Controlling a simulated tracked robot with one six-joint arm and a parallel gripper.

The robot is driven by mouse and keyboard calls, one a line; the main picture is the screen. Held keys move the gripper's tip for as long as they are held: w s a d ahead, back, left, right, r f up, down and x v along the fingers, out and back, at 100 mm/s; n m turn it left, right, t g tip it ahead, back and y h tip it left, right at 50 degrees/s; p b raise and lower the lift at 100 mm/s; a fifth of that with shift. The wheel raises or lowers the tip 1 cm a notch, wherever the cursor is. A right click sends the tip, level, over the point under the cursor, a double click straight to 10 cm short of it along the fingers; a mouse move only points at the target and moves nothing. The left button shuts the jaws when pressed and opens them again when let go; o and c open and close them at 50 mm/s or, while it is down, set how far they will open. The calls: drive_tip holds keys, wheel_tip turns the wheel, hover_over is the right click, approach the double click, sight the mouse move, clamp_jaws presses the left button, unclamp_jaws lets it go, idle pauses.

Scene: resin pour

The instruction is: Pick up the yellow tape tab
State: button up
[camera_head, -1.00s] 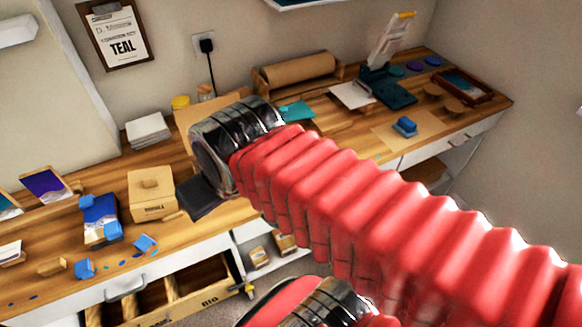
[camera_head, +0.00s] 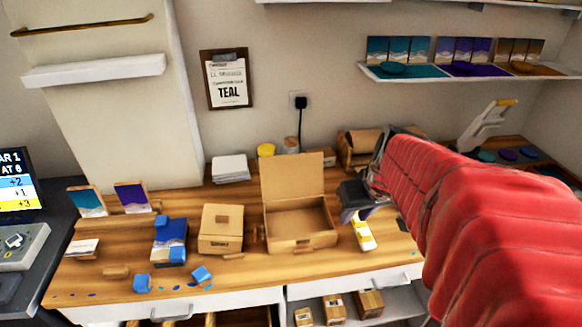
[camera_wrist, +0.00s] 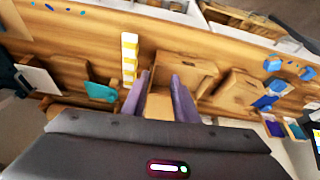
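A small yellow-and-white striped piece (camera_head: 363,236) lies on the wooden bench, right of the open cardboard box (camera_head: 300,240). It also shows in the wrist view (camera_wrist: 130,58), left of my fingers. I cannot tell whether its yellow part is the tape tab. My gripper (camera_head: 352,212) hangs above the bench beside the box's right side, close to the striped piece. In the wrist view my two purple fingers (camera_wrist: 160,82) are apart, with nothing held between them. Part of the bench to the right is hidden behind my red arm.
A closed cardboard box (camera_head: 221,238), blue cubes (camera_head: 201,274) and a blue box (camera_head: 169,243) stand to the left. A yellow-lidded jar (camera_head: 266,150) and a paper stack (camera_head: 230,168) are at the back. A white-levered press (camera_head: 487,125) is at back right.

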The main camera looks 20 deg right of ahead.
drive_tip(key=s+d+f, duration=0.1)
drive_tip(key=d, duration=0.5)
drive_tip(key=shift+f+m, duration=0.3)
drive_tip(key=shift+f, duration=0.1)
hover_over(360, 233)
drive_tip(key=s, duration=0.3)
wheel_tip(360, 233, down, 8)
drive_tip(key=shift+w+a, duration=0.15)
drive_tip(key=shift+a, duration=0.25)
drive_tip(key=shift+x, duration=2.55)
drive_tip(key=shift+d, duration=0.1)
drive_tip(key=shift+c, duration=0.7)
clamp_jaws()
